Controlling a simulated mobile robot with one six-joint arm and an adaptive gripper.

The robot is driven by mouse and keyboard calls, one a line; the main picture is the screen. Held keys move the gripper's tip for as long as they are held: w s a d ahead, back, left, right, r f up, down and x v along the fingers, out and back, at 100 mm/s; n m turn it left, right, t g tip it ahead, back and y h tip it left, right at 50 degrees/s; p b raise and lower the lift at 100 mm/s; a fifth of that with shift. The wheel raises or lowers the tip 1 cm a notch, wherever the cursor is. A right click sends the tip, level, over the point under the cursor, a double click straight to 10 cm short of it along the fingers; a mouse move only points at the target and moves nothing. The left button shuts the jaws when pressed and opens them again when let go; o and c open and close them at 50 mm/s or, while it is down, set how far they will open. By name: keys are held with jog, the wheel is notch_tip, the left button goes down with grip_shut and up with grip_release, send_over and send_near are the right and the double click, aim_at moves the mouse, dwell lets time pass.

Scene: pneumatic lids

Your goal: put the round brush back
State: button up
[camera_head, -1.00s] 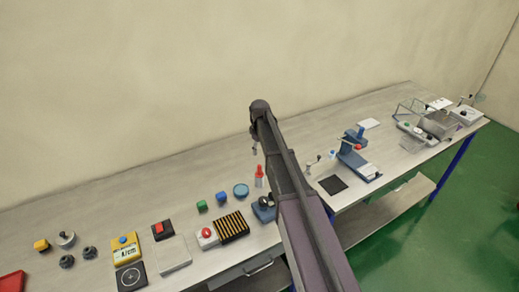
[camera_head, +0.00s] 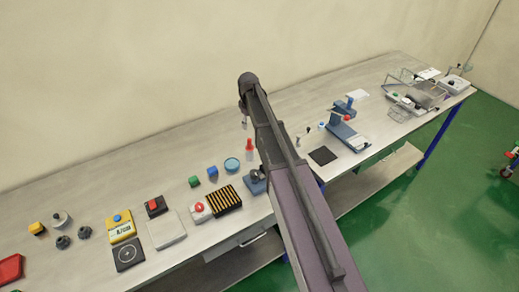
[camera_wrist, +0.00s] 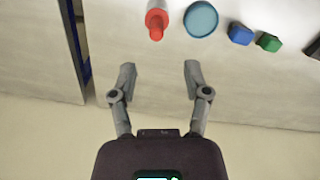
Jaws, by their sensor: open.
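I cannot make out a round brush for certain in either view. My gripper (camera_wrist: 159,75) is open and empty, its two fingers spread above the bench. In the head view my gripper (camera_head: 243,118) is small and mostly hidden at the end of my arm. A red-topped white bottle-like item (camera_head: 249,147) stands near it; it also shows in the wrist view (camera_wrist: 156,22), beyond the fingertips. A round teal disc (camera_head: 232,165) lies beside it and shows in the wrist view (camera_wrist: 201,19). Nothing is between the fingers.
A blue block (camera_head: 212,171) and a green block (camera_head: 194,182) sit left of the disc. A black-and-yellow slotted block (camera_head: 225,199) is in front. A blue stand (camera_head: 343,133) and wire-frame trays (camera_head: 415,95) are to the right. The bench's back strip (camera_head: 140,165) is clear.

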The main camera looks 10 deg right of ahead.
jog(key=s+m, duration=0.7)
jog(key=s, duration=2.1)
